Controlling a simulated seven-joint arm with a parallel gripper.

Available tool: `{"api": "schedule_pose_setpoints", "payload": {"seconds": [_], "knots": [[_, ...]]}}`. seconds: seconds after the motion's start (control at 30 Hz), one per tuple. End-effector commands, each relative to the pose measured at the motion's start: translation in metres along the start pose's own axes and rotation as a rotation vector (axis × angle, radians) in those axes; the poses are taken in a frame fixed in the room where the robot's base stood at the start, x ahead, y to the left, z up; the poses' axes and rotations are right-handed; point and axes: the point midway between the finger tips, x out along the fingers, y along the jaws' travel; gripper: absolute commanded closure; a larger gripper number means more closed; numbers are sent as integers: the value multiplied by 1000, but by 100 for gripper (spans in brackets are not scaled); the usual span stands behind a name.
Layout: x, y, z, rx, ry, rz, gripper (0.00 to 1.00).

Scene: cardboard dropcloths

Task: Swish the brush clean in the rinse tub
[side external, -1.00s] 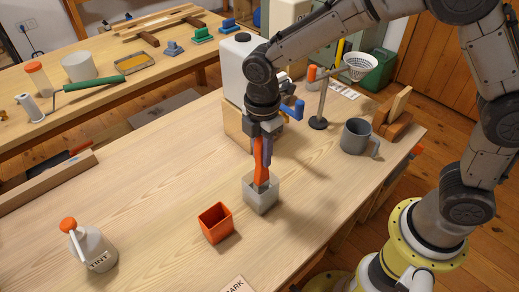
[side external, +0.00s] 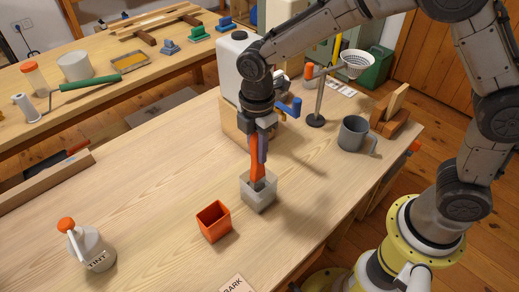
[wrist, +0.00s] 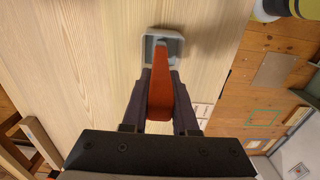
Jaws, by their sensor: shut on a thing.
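My gripper (side external: 260,142) is shut on the brush (side external: 257,170), which has an orange-red handle. The brush is upright, with its lower end down inside the grey square tub (side external: 259,197) on the bench; its bristles are hidden by the tub's walls. In the wrist view the brush handle (wrist: 160,88) runs between my fingers toward the tub (wrist: 178,42), whose pale rim shows around the brush's far end. I cannot tell whether the brush touches the tub's bottom or walls.
An orange square pot (side external: 214,221) stands just left of the tub. A white TINT jug (side external: 87,247) is at front left. Behind my gripper is a white tank (side external: 233,65) on a wooden block. A grey mug (side external: 354,134) and a funnel stand (side external: 319,100) are at right.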

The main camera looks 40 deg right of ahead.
Motion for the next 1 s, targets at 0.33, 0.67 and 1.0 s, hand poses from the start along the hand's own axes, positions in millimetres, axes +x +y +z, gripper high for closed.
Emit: {"api": "schedule_pose_setpoints", "payload": {"seconds": [0.33, 0.67, 1.0], "knots": [[0, 9, 0, -1, 0, 0, 100], [-33, 6, 0, -1, 2, 4, 100], [-76, 2, 0, 0, 1, 3, 100]]}}
